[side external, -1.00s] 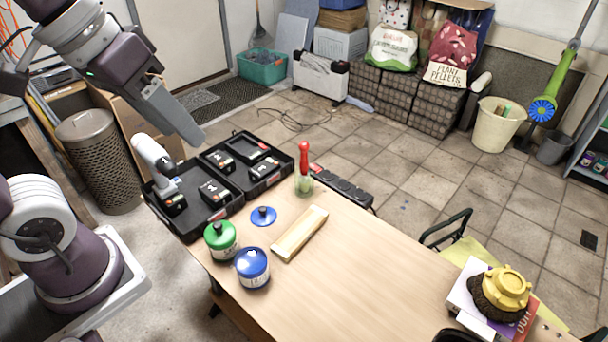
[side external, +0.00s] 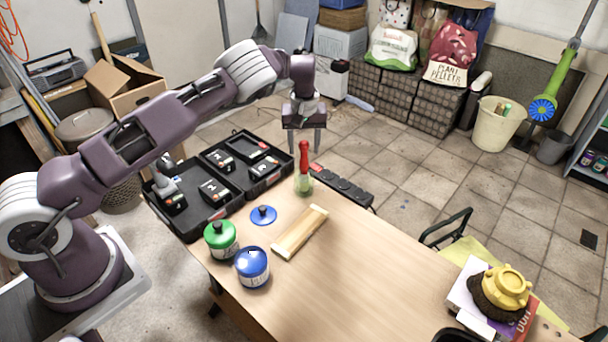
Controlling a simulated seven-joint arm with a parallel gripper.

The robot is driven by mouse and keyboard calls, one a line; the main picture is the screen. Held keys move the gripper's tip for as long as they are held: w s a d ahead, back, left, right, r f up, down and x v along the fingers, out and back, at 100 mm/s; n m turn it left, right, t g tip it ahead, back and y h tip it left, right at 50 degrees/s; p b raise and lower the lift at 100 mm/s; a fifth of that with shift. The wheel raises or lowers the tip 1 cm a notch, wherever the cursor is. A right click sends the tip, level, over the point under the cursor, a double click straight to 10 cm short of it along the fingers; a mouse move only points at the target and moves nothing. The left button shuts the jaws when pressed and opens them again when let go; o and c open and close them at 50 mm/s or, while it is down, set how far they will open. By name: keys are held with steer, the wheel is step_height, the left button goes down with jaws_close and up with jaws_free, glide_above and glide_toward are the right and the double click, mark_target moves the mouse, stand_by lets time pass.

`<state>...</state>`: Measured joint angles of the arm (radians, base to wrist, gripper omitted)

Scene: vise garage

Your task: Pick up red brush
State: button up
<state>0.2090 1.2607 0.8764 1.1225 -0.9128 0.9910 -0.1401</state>
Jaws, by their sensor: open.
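The red brush (side external: 304,157) stands upright, handle up, in a clear glass jar (side external: 304,184) near the back edge of the wooden table. Its lower end is inside the jar.
Left of the jar lies an open black tool case (side external: 270,180) with batteries and a drill. A blue lid (side external: 263,215), green jar (side external: 221,239), blue jar (side external: 252,266) and wooden block (side external: 300,232) are nearer. The table's right (side external: 390,265) is mostly clear.

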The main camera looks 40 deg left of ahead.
mark_target(304, 167)
steer(key=f, duration=0.4)
steer(key=shift+w+a, duration=0.15)
steer(key=shift+w, duration=0.1)
jaws_close()
steer(key=shift+r, duration=0.15)
